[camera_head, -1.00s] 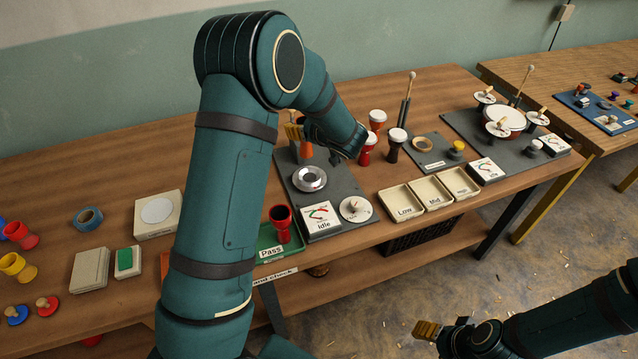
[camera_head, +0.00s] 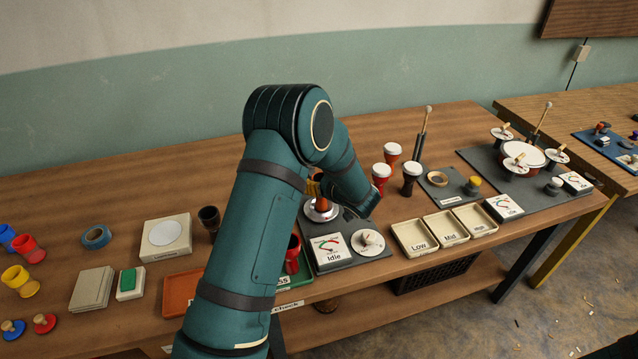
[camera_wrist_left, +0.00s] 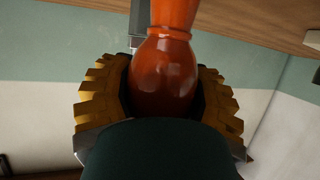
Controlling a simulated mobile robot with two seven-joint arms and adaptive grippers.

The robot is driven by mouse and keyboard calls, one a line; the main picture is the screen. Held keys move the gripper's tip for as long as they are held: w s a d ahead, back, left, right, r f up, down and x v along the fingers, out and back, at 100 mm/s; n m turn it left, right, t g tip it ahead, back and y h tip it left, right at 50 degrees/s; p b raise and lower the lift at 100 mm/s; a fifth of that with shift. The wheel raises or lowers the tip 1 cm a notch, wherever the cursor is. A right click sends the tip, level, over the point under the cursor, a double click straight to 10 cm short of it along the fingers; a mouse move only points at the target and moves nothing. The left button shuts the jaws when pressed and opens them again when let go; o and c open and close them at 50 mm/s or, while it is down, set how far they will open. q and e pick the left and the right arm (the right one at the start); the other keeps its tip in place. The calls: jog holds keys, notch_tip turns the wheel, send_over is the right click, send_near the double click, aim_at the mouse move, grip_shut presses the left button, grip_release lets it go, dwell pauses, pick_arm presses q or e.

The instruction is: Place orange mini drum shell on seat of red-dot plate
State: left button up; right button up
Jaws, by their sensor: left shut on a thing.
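The orange mini drum shell (camera_head: 323,203) is held upright in my left gripper (camera_head: 316,186), mostly hidden by the arm and fingers. In the left wrist view the glossy orange shell (camera_wrist_left: 165,70) sits between both yellow ribbed fingers. The shell is over the silver round seat (camera_head: 310,214) on a dark grey plate (camera_head: 345,258). Its lower end appears at the seat's middle; I cannot tell whether it touches. No red dot on the plate is legible. My right gripper is out of view.
A gauge box marked Idle (camera_head: 328,250) and a white dial (camera_head: 368,242) sit in front of the seat. Red drums (camera_head: 381,178) and a dark drum (camera_head: 411,178) stand to the right. Cream trays (camera_head: 415,240) lie at the front edge.

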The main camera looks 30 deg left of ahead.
pick_arm(q)
jog(key=shift+f, duration=0.1)
jog(key=o, duration=1.2)
jog(key=shift+f, duration=0.1)
jog(key=shift+o, duration=0.2)
jog(key=shift+d+r, duration=0.25)
jog(key=shift+r, duration=0.05)
jog(key=p+v, duration=0.2)
jog(key=v, duration=0.9)
jog(key=shift+s+d+r, duration=0.15)
jog(key=shift+s+r, duration=0.05)
jog(key=shift+s, duration=0.05)
jog(key=shift+f, duration=0.1)
